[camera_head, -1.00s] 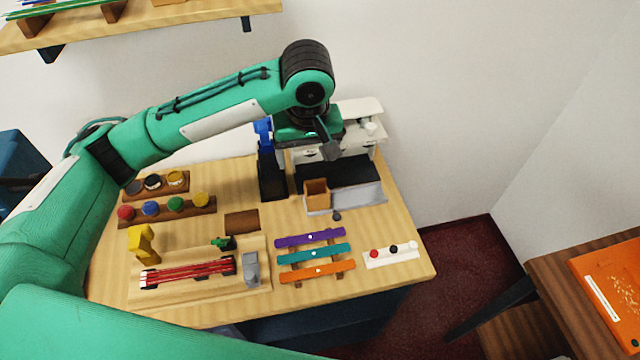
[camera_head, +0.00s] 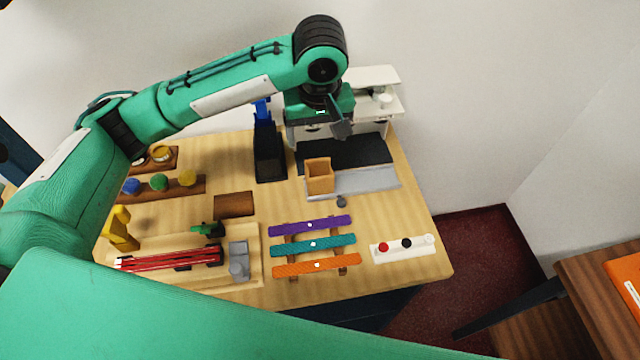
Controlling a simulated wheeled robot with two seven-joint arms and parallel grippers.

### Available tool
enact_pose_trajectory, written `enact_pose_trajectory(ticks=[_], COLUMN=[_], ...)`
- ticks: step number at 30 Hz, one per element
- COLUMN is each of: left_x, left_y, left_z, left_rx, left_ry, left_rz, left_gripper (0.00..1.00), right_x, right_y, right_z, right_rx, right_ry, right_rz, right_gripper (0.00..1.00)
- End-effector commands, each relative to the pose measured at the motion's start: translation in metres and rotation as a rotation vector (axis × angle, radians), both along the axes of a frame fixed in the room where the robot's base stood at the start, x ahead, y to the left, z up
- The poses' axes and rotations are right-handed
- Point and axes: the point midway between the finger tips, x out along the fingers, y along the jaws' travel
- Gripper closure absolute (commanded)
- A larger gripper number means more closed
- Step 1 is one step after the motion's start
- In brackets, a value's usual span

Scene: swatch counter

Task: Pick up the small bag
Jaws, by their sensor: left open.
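The small bag (camera_head: 319,178) looks like an open-topped tan-brown paper bag. It stands upright on the counter, at the left end of a light grey plate, in front of a dark mat. My left gripper (camera_head: 326,126) hangs at the end of the green arm, behind and above the bag in the picture. It is open, apart from the bag, and has nothing visible in it. Its fingers are small and partly hidden by the wrist. My right gripper is not in view.
A white stand (camera_head: 390,103) is behind the gripper, and a black holder with a blue top (camera_head: 268,155) is left of the bag. Purple, teal and orange strips (camera_head: 313,244) lie in front. A white button panel (camera_head: 403,246) is at front right.

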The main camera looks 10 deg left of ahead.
Motion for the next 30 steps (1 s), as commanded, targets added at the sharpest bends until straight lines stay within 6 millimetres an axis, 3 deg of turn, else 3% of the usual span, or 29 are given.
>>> enact_pose_trajectory(ticks=[1, 4, 8, 18, 25, 30], left_x=[0.000, 0.000, 0.002, 0.010, 0.011, 0.012], left_y=[0.000, 0.000, 0.001, 0.004, 0.003, -0.001], left_z=[-0.010, -0.013, -0.028, -0.087, -0.103, -0.127], left_rx=[0.000, 0.000, 0.002, 0.001, 0.001, 0.002], left_ry=[0.000, 0.000, 0.003, 0.002, 0.001, 0.002], left_rz=[0.000, 0.000, 0.000, 0.001, 0.000, -0.001], left_gripper=[0.20, 0.20, 0.20, 0.20, 0.20, 0.20], right_x=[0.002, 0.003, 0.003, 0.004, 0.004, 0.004], right_y=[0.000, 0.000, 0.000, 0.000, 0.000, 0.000], right_z=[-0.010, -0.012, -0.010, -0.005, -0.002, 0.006], right_rx=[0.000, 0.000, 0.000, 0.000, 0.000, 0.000], right_ry=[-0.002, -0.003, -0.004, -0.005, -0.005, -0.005], right_rz=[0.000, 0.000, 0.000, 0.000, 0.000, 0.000], right_gripper=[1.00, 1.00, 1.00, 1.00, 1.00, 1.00])
